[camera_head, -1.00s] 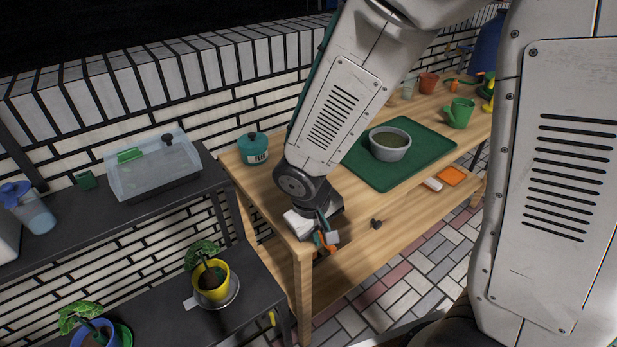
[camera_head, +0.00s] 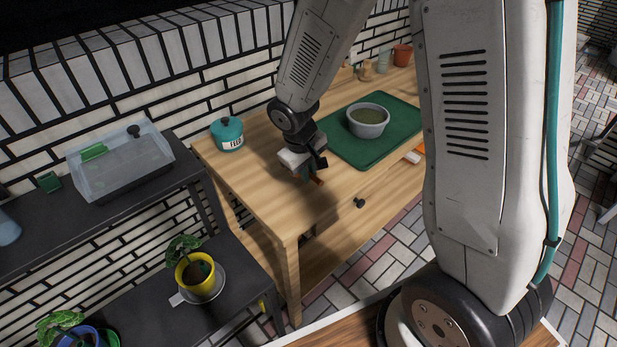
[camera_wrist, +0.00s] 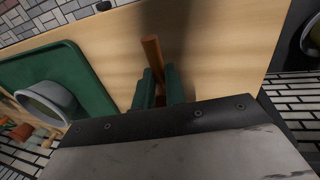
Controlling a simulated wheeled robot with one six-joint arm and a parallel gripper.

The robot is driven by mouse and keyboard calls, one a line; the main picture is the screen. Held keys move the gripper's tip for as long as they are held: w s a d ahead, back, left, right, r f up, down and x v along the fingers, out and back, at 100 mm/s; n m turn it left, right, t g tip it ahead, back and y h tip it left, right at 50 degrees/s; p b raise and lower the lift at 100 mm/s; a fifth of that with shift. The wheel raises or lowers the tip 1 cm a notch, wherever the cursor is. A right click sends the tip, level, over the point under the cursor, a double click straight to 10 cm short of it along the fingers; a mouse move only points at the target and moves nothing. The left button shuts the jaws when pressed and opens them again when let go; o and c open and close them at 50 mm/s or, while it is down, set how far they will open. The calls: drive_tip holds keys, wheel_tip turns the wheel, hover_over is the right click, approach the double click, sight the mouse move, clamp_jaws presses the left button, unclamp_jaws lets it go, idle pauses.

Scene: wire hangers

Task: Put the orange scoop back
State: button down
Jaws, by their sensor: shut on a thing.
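My gripper (camera_head: 308,172) is over the wooden table, left of the green mat. In the wrist view, its two green fingers (camera_wrist: 160,88) are shut on the orange scoop (camera_wrist: 152,50). A straight orange-brown length of the scoop sticks out past the fingertips above the wood; the rest of it is hidden by my gripper. In the head view only a small orange bit of the scoop (camera_head: 318,181) shows below the fingers. A teal lidded canister (camera_head: 228,134) with a label stands at the table's back left corner.
A grey bowl (camera_head: 368,121) with greenish contents sits on the green mat (camera_head: 345,155). The wooden table (camera_head: 262,190) is bare between canister and mat.

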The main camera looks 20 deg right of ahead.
drive_tip(key=shift+w+d, duration=0.2)
drive_tip(key=shift+w, duration=0.2)
drive_tip(key=shift+a+x, duration=0.1)
drive_tip(key=shift+x, duration=0.8)
drive_tip(key=shift+a+x, duration=0.15)
drive_tip(key=shift+x, duration=0.75)
drive_tip(key=shift+f, duration=0.15)
drive_tip(key=c, duration=1.5)
unclamp_jaws()
drive_tip(key=shift+o, duration=0.2)
drive_tip(key=w+v, duration=0.1)
drive_tip(key=v, duration=1.1)
drive_tip(key=s+d+r+m, duration=0.2)
drive_tip(key=s+d+r, duration=0.2)
drive_tip(key=s+r, duration=0.85)
drive_tip(key=s+r+m+y, duration=0.1)
drive_tip(key=s+r+y, duration=0.1)
drive_tip(key=s, duration=1.1)
drive_tip(key=shift+s+d+r+m, duration=0.15)
drive_tip(key=shift+s+r+m, duration=0.2)
drive_tip(key=shift+r, duration=0.4)
